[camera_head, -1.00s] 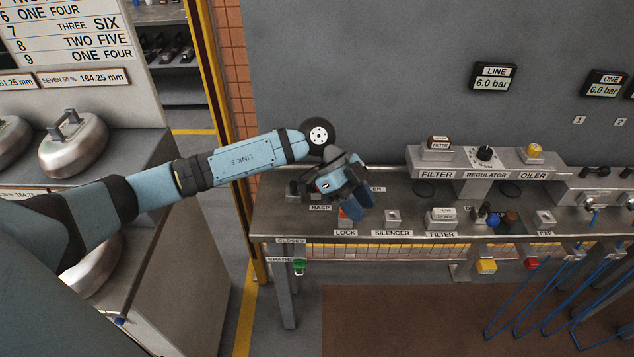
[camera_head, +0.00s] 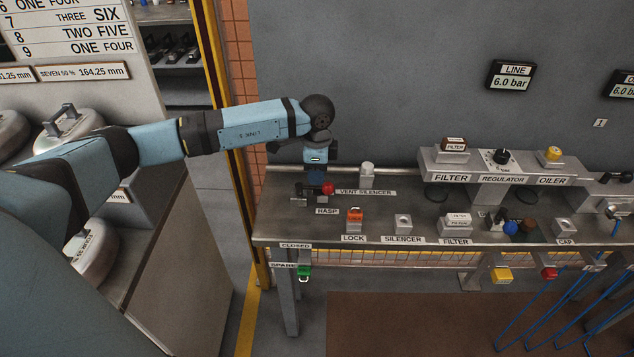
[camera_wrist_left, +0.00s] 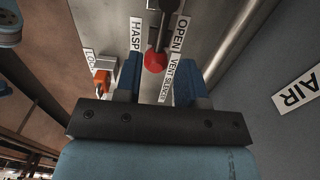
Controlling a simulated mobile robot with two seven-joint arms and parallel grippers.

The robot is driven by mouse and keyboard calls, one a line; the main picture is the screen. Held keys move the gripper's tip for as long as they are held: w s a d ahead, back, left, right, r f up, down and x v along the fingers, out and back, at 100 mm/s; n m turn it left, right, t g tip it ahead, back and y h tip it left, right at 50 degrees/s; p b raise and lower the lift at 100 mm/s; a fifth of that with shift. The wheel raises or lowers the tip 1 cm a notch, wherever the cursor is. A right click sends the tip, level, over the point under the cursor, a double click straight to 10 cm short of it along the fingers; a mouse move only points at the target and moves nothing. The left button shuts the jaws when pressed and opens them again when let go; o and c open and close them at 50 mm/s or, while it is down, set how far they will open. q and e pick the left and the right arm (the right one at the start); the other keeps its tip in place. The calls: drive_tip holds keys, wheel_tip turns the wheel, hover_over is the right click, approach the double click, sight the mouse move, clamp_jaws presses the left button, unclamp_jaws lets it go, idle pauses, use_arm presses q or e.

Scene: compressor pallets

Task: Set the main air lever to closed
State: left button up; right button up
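The main air lever shows as a red ball knob (camera_head: 327,188) on a dark arm at the left end of the bench, near the HASP and VENT SILENCER labels. In the left wrist view the red knob (camera_wrist_left: 154,61) and its black arm lie beside an OPEN label (camera_wrist_left: 180,32). A CLOSED label (camera_head: 295,245) is on the bench's front edge. My left gripper (camera_head: 316,178) points down just above and behind the knob. In the wrist view its blue fingers (camera_wrist_left: 160,68) are apart, with the knob appearing between their tips. Contact cannot be told. My right gripper is out of view.
A vent silencer (camera_head: 367,174) stands right of the lever. An orange lock (camera_head: 355,219) and a silencer (camera_head: 403,223) sit toward the front. The filter and regulator row (camera_head: 500,165) is further right. A grey wall (camera_head: 400,80) rises behind the bench.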

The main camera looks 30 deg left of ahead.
sight(315, 188)
use_arm(q)
drive_tip(key=shift+f, duration=2.05)
clamp_jaws()
